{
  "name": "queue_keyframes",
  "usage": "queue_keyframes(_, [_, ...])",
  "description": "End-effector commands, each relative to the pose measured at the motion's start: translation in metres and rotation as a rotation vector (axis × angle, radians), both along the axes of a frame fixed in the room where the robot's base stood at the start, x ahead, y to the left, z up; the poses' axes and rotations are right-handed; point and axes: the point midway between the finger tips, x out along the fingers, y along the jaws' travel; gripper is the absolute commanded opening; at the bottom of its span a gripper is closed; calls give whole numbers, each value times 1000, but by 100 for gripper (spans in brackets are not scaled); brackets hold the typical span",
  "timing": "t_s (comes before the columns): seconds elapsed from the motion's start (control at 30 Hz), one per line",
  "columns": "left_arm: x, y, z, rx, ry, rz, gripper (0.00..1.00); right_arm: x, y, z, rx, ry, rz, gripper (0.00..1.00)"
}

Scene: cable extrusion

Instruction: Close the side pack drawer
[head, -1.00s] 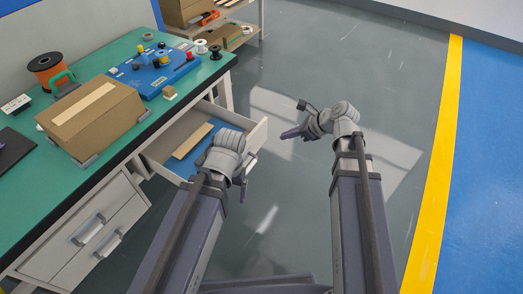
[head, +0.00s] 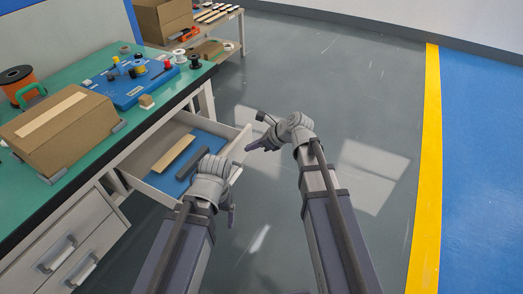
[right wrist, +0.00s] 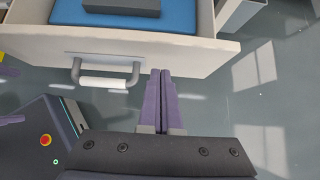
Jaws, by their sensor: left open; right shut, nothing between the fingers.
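The side pack drawer (head: 243,139) is pulled out from under the green workbench. Inside are a blue liner, a tan strip (head: 174,153) and a dark grey bar (head: 190,165). In the right wrist view the drawer's front panel (right wrist: 205,52) carries a handle with a white grip (right wrist: 103,83). My right gripper (head: 250,147) is shut and empty. In the right wrist view its fingertips (right wrist: 162,72) are close to the front panel, just right of the handle; contact cannot be told. My left gripper (head: 231,210) is open beside the drawer's near front corner, its fingers partly hidden.
The workbench (head: 120,135) carries a cardboard box (head: 60,130), a blue board with knobs (head: 135,82) and an orange spool (head: 17,85). A closed drawer cabinet (head: 65,245) stands below it at left. A low shelf stands behind. The floor at right is clear.

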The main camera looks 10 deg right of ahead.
Motion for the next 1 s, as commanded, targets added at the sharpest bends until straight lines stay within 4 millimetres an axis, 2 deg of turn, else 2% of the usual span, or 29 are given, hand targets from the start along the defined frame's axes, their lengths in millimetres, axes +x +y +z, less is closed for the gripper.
queue_keyframes(0.23, [0,0,3,0,0,0,91,14,19,3,-1,0,1,0])
queue_keyframes(0.77, [0,0,3,0,0,0,91,17,24,3,-1,1,0,0])
queue_keyframes(0.87, [0,0,3,0,0,0,91,22,30,3,0,1,1,0])
queue_keyframes(1.0, [0,0,3,0,0,0,91,37,49,3,1,-1,4,0])
